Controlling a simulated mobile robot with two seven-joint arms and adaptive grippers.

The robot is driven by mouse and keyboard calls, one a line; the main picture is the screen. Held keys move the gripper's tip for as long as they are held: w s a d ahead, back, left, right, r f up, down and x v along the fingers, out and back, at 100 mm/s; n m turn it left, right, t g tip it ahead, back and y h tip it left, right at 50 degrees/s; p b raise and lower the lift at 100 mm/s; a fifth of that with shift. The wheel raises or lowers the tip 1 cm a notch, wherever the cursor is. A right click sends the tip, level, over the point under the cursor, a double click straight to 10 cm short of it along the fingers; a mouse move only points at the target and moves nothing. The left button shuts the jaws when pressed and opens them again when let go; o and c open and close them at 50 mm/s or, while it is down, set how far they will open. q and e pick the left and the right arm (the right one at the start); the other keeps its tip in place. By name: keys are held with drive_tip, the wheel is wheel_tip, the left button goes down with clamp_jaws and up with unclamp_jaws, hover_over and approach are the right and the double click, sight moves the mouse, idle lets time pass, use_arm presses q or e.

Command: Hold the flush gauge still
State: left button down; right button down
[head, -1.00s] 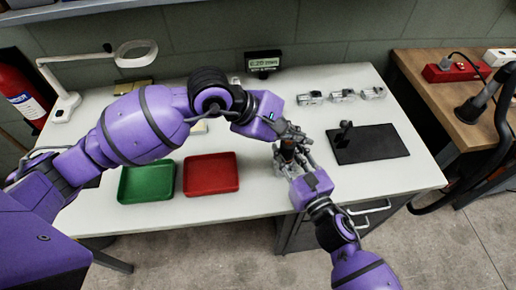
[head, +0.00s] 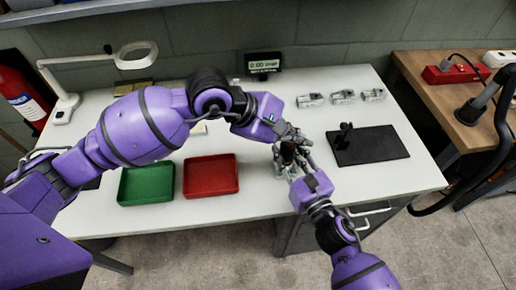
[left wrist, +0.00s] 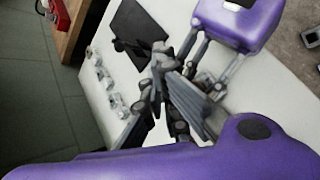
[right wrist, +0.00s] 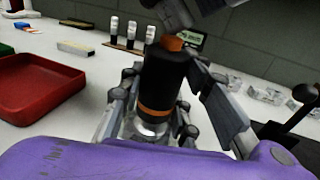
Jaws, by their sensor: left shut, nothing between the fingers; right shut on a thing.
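The flush gauge, a black cylinder with orange bands, stands roughly upright in the right wrist view (right wrist: 163,85). It also shows small and dark in the head view (head: 288,153). My right gripper (head: 292,166) is shut around the gauge, its fingers on both sides. A shiny, silvery part (right wrist: 148,130) shows at the gauge's lower end, partly hidden by the gripper. My left gripper (head: 289,136) is shut and empty just above and behind the gauge; whether it touches the gauge's top I cannot tell. In the left wrist view, the fingers hide most of the gauge.
A small display (head: 263,63) stands at the back, reading about 0.00 mm. Several small silvery pieces (head: 343,97) line the back right. A black plate (head: 378,145) with an upright black piece lies right. Red (head: 210,190) and green (head: 134,200) trays lie left. A magnifier lamp (head: 135,49) stands back left.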

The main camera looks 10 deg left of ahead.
sight(293, 149)
use_arm(q)
drive_tip(key=shift+w+r, duration=0.1)
drive_tip(key=shift+r, duration=0.65)
drive_tip(key=shift+r, duration=0.15)
wheel_tip(293, 149, up, 5)
drive_tip(key=shift+f, duration=0.15)
idle(0.5)
use_arm(e)
drive_tip(key=c, duration=1.3)
unclamp_jaws()
use_arm(q)
drive_tip(key=shift+f, duration=0.1)
use_arm(e)
drive_tip(key=shift+o, duration=0.4)
